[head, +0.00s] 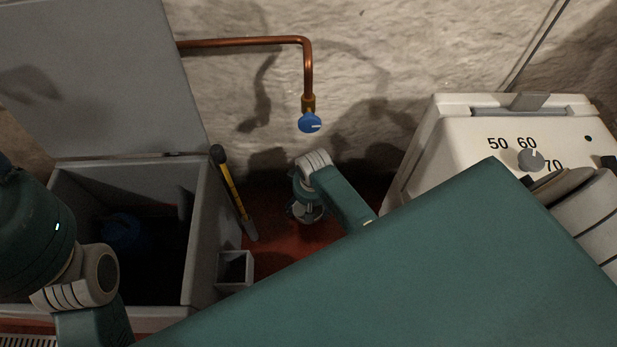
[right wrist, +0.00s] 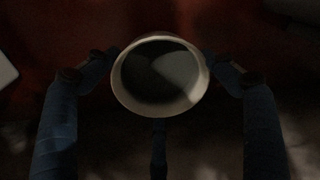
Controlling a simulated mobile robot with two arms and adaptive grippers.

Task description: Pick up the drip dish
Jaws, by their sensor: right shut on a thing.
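The drip dish (right wrist: 158,105) is a round, pale-rimmed dish with a dark inside, seen from above in the right wrist view. My right gripper (right wrist: 160,62) is shut on it, with one finger at each side of the rim. In the head view my right gripper (head: 307,205) is small and partly hidden by its own wrist, low over the red floor below the blue tap (head: 310,122). I cannot tell how far the dish is from the floor. My left arm shows at the left edge of the head view, but its gripper does not.
A grey chest (head: 208,235) with its lid (head: 100,75) raised stands at left, with a blue thing inside. A yellow-and-black tool (head: 232,190) leans against it beside a small grey box (head: 235,268). A white machine with a dial (head: 530,158) stands at right. A copper pipe (head: 245,42) runs along the stone wall.

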